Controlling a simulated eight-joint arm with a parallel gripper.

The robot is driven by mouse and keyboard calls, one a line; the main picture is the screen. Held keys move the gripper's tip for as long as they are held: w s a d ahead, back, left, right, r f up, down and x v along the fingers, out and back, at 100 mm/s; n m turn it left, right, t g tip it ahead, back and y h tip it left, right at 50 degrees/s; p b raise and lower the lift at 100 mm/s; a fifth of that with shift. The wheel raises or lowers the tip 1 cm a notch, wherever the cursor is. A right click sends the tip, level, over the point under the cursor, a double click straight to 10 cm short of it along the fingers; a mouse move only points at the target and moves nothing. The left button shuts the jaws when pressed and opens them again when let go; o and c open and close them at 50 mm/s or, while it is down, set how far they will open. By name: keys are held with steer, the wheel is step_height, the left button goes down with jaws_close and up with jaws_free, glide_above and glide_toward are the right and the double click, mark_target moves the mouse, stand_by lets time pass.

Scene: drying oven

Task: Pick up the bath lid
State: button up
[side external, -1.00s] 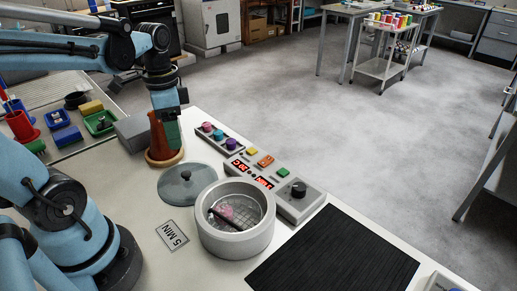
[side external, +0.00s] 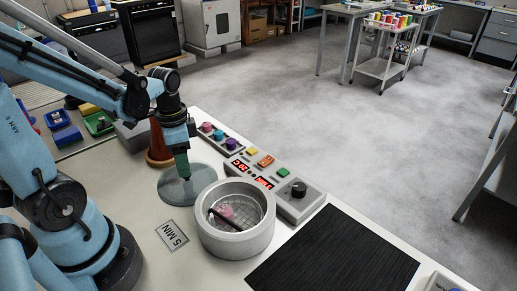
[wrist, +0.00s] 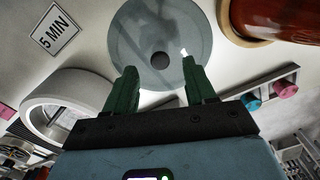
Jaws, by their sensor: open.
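The bath lid (side external: 173,190) is a grey, translucent disc lying flat on the bench, left of the round bath (side external: 236,245). It also shows in the wrist view (wrist: 160,22), with its dark round knob (wrist: 160,60) near the middle. My gripper (side external: 183,175) points down over the lid, and in the side view its fingers hide the knob. In the wrist view my gripper (wrist: 157,75) has its green fingers spread apart, with the knob in line with the gap between them. Nothing is held. I cannot tell the exact height of the fingertips above the lid.
The grey bath holds a pink item and a dark handle. A control box (side external: 270,180) with displays, buttons and a knob stands behind it. A brown-red cone (side external: 158,140) stands close behind the gripper. A "5 MIN" card (side external: 172,235) and black mat (side external: 335,255) lie nearby.

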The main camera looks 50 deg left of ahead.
steer(key=shift+w+f, duration=0.1)
steer(key=shift+f, duration=1.55)
jaws_close()
